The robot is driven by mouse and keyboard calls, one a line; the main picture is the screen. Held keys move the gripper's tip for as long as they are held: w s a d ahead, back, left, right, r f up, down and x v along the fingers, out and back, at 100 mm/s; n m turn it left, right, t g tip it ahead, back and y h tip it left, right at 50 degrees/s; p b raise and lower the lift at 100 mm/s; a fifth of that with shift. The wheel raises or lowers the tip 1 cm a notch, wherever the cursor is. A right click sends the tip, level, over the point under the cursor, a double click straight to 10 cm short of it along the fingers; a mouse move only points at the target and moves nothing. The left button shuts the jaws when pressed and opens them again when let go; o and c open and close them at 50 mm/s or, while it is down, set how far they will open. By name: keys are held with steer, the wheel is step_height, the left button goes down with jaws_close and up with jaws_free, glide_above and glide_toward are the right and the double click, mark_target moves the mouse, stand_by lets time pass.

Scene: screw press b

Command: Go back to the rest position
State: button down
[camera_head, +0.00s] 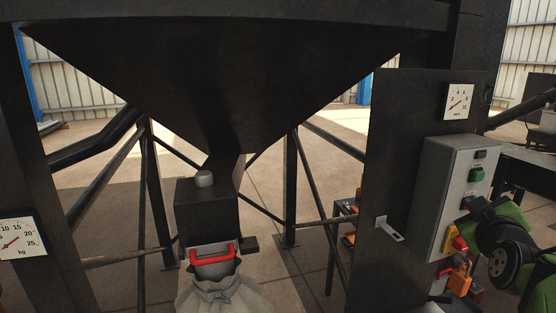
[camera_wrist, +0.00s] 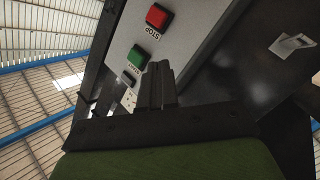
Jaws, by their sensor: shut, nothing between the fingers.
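My gripper (camera_wrist: 158,82) shows in the wrist view with its two dark fingers together and nothing between them. It is in front of the grey control box (camera_wrist: 200,30), close to the green START button (camera_wrist: 138,56); whether it touches the box I cannot tell. The red STOP button (camera_wrist: 157,16) is farther up in that view. In the head view my green and black arm is at the right edge, beside the control box (camera_head: 445,200). The green button (camera_head: 477,175) is visible there; my arm covers part of the box below it, and the fingertips are hard to make out.
A black hopper (camera_head: 230,75) on a dark frame fills the middle. Below it a sack (camera_head: 223,295) hangs at a spout with a red handle (camera_head: 213,254). A metal bracket (camera_head: 388,229) juts from the dark panel.

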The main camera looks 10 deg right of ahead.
steer(key=a+f+g+y, duration=0.1)
steer(key=a+f+y, duration=0.15)
steer(key=a, duration=0.55)
steer(key=a+f+g+y, duration=0.1)
steer(key=a+f+y, duration=0.15)
steer(key=a, duration=0.55)
steer(key=s+a+f+m+g+y, duration=0.1)
steer(key=s+a+f+g+y, duration=0.15)
steer(key=s+a+f, duration=0.5)
steer(key=s+a+f+g+y, duration=0.2)
steer(key=s+a+f+g, duration=0.25)
steer(key=s+a, duration=0.55)
step_height(320, 180, up, 16)
steer(key=d+p, duration=0.1)
steer(key=p, duration=1.5)
steer(key=shift+s+d+m, duration=0.2)
steer(key=shift+s+m, duration=0.1)
steer(key=shift+f+h, duration=0.15)
steer(key=shift+h, duration=0.1)
